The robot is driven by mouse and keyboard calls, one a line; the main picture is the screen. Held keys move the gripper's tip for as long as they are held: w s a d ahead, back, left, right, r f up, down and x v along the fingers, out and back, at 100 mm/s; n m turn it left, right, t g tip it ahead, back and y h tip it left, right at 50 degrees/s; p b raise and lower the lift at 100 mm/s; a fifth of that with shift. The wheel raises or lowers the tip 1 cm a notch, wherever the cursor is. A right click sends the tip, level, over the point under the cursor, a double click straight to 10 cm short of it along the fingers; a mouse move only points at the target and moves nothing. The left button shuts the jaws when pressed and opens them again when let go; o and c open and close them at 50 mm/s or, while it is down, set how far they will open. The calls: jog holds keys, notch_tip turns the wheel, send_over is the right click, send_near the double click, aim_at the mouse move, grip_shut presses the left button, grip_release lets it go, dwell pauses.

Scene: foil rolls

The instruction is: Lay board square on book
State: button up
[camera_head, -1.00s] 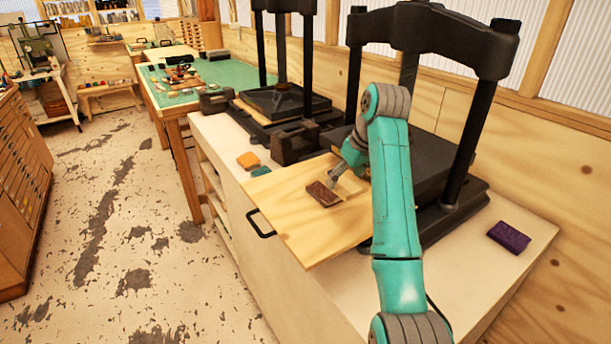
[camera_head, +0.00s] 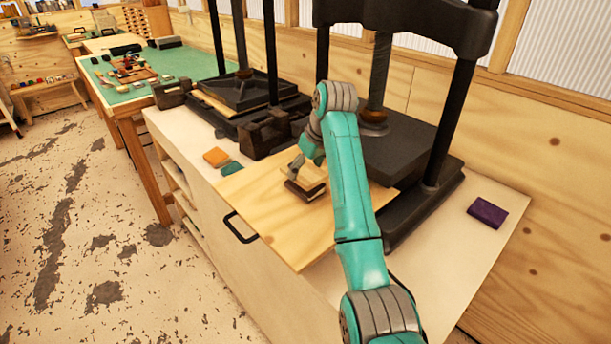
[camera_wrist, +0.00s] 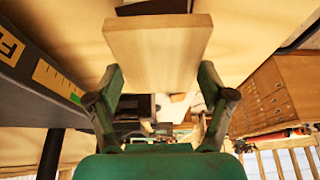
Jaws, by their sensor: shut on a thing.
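The book (camera_head: 306,191) is small and dark brown and lies on a plywood shelf in front of the press. My gripper (camera_head: 299,172) is just above it, shut on a small pale wooden board (camera_wrist: 157,50). In the head view the board is small and partly mixed up with the gripper, above or over the book. In the wrist view the board spans between both fingers, and a dark strip of what seems to be the book (camera_wrist: 153,8) shows past its edge. Whether the board touches the book, or is square to it, I cannot tell.
The plywood shelf (camera_head: 285,230) has a black handle (camera_head: 240,228). Black presses stand behind and to the left, with a screw and columns (camera_head: 440,110) near my arm. Orange (camera_head: 217,157), teal (camera_head: 231,168) and purple (camera_head: 487,212) blocks lie on the pale bench.

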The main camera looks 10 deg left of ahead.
aim_at(308, 173)
jog(key=shift+f, duration=1.35)
jog(key=shift+f, duration=0.1)
jog(key=o, duration=1.1)
jog(key=shift+c, duration=0.2)
